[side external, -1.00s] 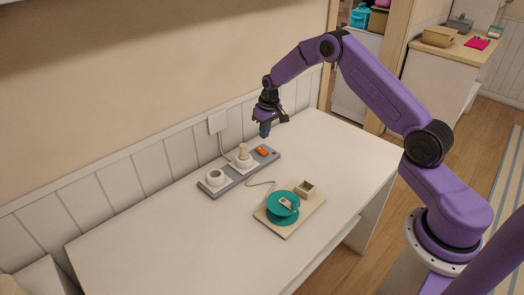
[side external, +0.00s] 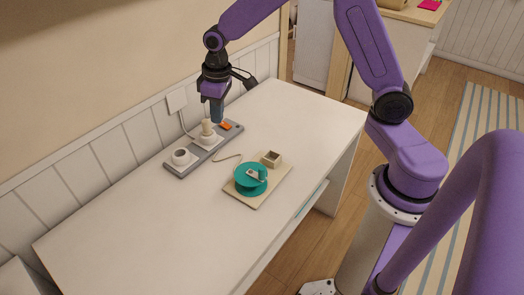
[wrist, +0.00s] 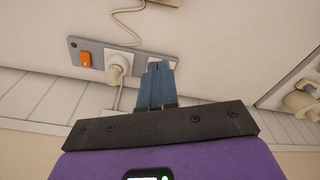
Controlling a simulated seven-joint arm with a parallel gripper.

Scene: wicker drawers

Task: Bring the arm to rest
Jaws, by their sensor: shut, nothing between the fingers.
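My gripper (side external: 217,118) hangs fingers down above the grey power strip (side external: 182,168) near the wall. Its blue fingers are shut together with nothing between them. In the side view the fingertips appear between the strip's orange switch (side external: 225,126) and a cream plug (side external: 208,128). In the wrist view the closed fingers (wrist: 157,72) cover part of the strip (wrist: 74,42), with the plug (wrist: 118,66) and switch (wrist: 85,58) to their left. I cannot tell the exact height above the strip.
A teal spool (side external: 250,180) and a small open box (side external: 271,158) sit on a beige board (side external: 242,198). A cord (side external: 228,158) lies near them. A wall outlet (side external: 177,100) is behind the strip. The white desk's left part (side external: 120,215) is clear.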

